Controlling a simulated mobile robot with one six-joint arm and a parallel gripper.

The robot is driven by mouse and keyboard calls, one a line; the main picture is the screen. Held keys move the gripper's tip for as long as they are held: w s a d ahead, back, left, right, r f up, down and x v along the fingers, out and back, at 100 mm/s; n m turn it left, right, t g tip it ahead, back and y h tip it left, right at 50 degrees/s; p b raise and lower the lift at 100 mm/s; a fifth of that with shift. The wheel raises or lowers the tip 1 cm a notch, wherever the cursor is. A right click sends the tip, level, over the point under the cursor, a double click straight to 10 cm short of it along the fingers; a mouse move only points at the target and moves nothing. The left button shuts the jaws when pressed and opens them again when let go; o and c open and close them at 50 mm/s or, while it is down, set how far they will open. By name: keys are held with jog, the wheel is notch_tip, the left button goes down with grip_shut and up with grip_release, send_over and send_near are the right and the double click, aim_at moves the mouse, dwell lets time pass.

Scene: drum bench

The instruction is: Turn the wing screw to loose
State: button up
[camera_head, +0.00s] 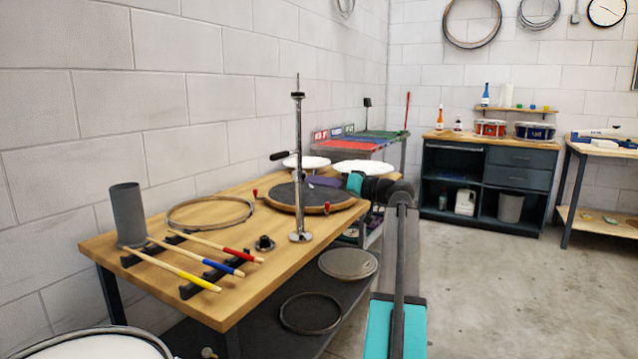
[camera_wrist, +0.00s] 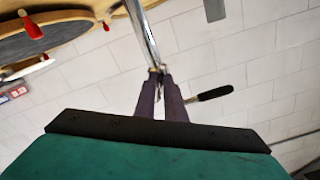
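A chrome stand (camera_head: 298,200) rises upright from the wooden bench; its pole also shows in the wrist view (camera_wrist: 143,32). A lever with a black grip (camera_head: 281,155) sticks out to the left of the pole; in the wrist view the black grip (camera_wrist: 215,93) lies just right of my fingers. My gripper (camera_head: 312,180) reaches the pole from the right. In the wrist view its purple fingers (camera_wrist: 161,76) are close together, with their tips at a small metal part by the pole. I cannot make out the wing screw for certain; the fingertips may hide it.
A round dark drum pad (camera_head: 310,195) with red clamps lies around the stand's rear. Drumsticks (camera_head: 205,240) on black rests, a hoop (camera_head: 211,211) and a grey cylinder (camera_head: 128,214) occupy the bench's left. Open floor (camera_head: 500,290) lies to the right.

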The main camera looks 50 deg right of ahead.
jog(key=o, duration=0.3)
jog(key=shift+o, duration=0.2)
jog(key=shift+s, duration=0.15)
jog(key=p+v, duration=0.2)
jog(key=v, duration=1.1)
jog(key=shift+s, duration=0.3)
jog(key=shift+d, duration=0.1)
